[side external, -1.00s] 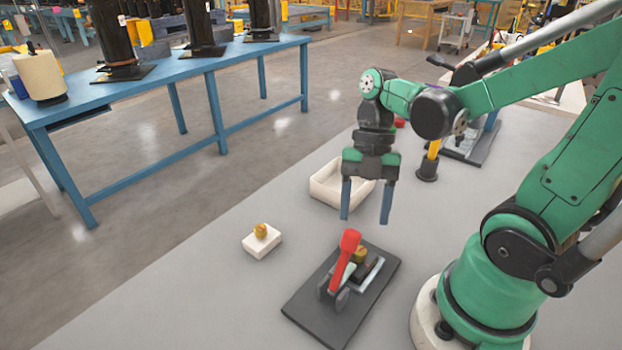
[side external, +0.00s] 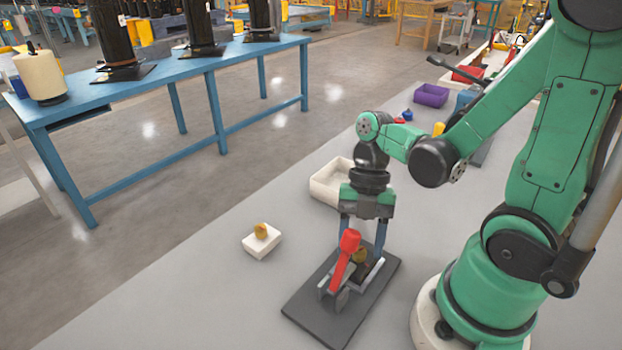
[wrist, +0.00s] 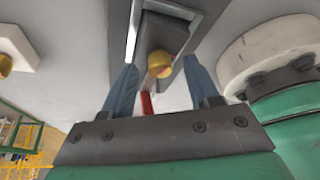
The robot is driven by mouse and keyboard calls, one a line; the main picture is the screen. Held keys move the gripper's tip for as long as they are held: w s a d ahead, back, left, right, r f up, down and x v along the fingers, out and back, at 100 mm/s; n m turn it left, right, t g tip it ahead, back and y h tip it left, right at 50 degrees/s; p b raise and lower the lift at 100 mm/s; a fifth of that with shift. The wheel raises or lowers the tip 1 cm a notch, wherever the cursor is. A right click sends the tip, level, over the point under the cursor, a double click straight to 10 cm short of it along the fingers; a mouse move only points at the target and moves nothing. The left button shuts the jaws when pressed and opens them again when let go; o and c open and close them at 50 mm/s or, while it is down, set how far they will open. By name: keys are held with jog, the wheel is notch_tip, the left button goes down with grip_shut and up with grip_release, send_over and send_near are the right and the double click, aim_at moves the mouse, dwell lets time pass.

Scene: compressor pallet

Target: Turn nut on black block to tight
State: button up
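A dark flat base (side external: 310,314) on the grey table carries a red-handled clamp (side external: 345,258) and a brass-yellow nut (side external: 361,256). My gripper (side external: 362,242) points down over this base, behind the red handle. Its two blue fingers are apart. In the wrist view the yellow nut (wrist: 159,64) shows between the open fingers (wrist: 160,72), with a visible gap on each side. The red handle (wrist: 147,103) shows below the nut there. Contact between fingers and nut cannot be seen. How tight the nut sits cannot be told.
A small white block (side external: 262,245) with another yellow nut (side external: 261,231) sits to the left. A white open tray (side external: 326,190) stands behind my gripper. A purple bin (side external: 431,96) and a red bin (side external: 467,73) are farther back. The front left table surface is clear.

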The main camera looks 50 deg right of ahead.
grip_shut()
jog(key=shift+m, duration=0.3)
jog(key=m+t, duration=0.1)
jog(key=m, duration=0.2)
jog(key=shift+s+m+t, duration=0.15)
jog(key=shift+m+t, duration=0.15)
jog(key=shift+s+m+t, duration=0.1)
jog(key=shift+m+t, duration=0.7)
jog(key=shift+m, duration=1.5)
jog(key=shift+o, duration=1.1)
grip_release()
